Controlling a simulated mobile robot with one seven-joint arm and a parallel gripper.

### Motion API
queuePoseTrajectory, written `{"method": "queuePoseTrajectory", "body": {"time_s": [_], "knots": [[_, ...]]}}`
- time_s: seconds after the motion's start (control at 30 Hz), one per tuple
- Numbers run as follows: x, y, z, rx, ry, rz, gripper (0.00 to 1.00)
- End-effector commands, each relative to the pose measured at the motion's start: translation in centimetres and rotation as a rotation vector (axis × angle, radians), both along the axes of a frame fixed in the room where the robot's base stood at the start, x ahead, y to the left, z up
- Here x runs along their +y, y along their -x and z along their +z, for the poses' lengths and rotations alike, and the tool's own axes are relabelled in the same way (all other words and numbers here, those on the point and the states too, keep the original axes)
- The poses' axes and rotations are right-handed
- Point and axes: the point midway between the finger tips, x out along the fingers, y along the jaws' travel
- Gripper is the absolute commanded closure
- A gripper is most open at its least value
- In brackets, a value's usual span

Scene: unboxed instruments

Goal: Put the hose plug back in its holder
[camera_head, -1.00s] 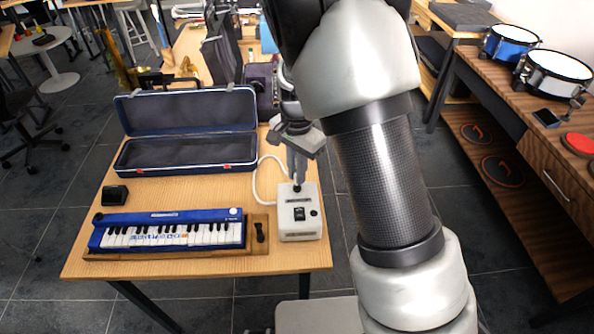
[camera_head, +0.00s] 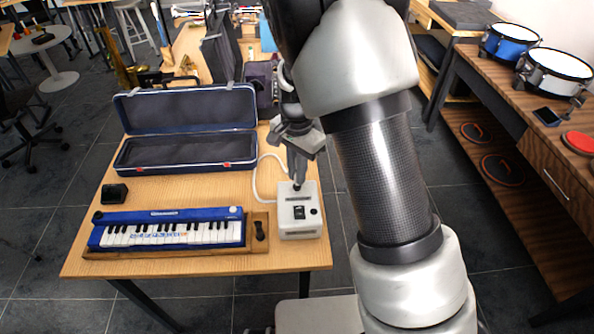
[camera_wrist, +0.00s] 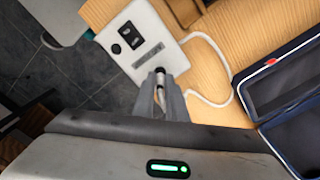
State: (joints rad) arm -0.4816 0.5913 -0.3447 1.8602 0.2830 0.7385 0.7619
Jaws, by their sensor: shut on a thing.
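My gripper (camera_head: 297,180) is shut on the small dark hose plug (camera_wrist: 160,72), mostly hidden between the fingers. It is at the back edge of the white box (camera_head: 299,222), which also shows in the wrist view (camera_wrist: 120,52). The box has a black switch, a dark label strip and a small dark round spot on top. A white hose (camera_head: 257,182) loops from the box's left side round to the gripper. It also shows in the wrist view (camera_wrist: 222,68). I cannot tell whether the plug is seated or which part is its holder.
A blue keyboard (camera_head: 170,231) lies on a wooden tray left of the box, with a small dark piece (camera_head: 260,231) at the tray's right end. An open dark blue case (camera_head: 186,150) is behind. A small black block (camera_head: 114,194) sits at left.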

Motion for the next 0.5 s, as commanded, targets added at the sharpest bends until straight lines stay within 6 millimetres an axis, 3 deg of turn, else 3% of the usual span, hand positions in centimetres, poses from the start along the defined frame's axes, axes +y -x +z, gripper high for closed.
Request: {"method": "queuePoseTrajectory", "body": {"time_s": [0.5], "knots": [[-0.01, 0.00, -1.02, 0.000, 0.000, 0.000, 1.00]]}}
